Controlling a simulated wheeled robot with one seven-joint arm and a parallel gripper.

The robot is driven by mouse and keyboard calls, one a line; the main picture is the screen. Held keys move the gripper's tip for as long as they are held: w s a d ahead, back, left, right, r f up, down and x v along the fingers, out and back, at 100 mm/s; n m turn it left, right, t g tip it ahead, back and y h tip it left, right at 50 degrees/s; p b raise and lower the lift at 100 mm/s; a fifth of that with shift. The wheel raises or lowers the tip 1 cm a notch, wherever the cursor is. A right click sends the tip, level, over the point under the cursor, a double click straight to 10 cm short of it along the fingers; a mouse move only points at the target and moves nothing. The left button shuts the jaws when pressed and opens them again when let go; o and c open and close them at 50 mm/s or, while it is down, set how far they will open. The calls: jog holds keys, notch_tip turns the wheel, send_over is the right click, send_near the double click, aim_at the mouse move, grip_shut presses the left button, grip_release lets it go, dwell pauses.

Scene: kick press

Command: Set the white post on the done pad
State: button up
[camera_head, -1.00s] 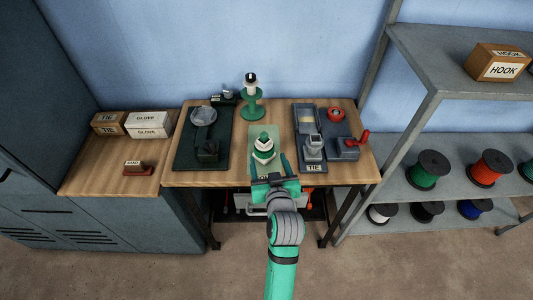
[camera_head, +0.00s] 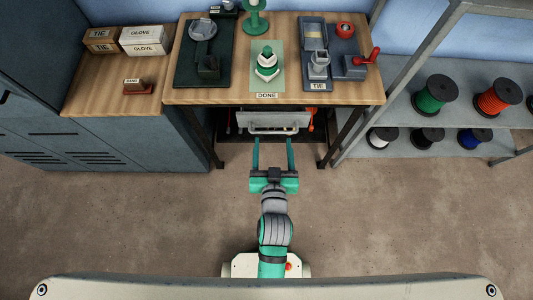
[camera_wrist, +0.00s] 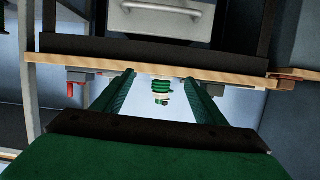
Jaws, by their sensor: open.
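A white and green banded post (camera_head: 267,62) stands upright on the light green done pad (camera_head: 278,84), in the middle of the workbench. Its foot is within the pad's outline. My gripper (camera_head: 272,141) is open and empty, in front of the bench and clear of the post. In the wrist view a small green and white banded piece (camera_wrist: 160,90) shows between the open fingers, beyond the bench edge; I cannot tell whether it is the post or the green stand.
A green stand (camera_head: 255,22) is behind the pad, its top cut off. A dark green mat (camera_head: 186,76) with tools lies left; a grey TIE fixture (camera_head: 320,68) and a red-handled device (camera_head: 355,66) are right. A drawer (camera_head: 273,122) sits under the bench. The floor in front is clear.

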jog(key=a+f+v, duration=0.1)
jog(key=f+v, duration=0.1)
jog(key=v, duration=0.8)
jog(key=s+a+f+v, duration=0.1)
jog(key=f+v, duration=0.1)
jog(key=v, duration=0.8)
jog(key=shift+t, duration=0.3)
jog(key=shift+s, duration=0.15)
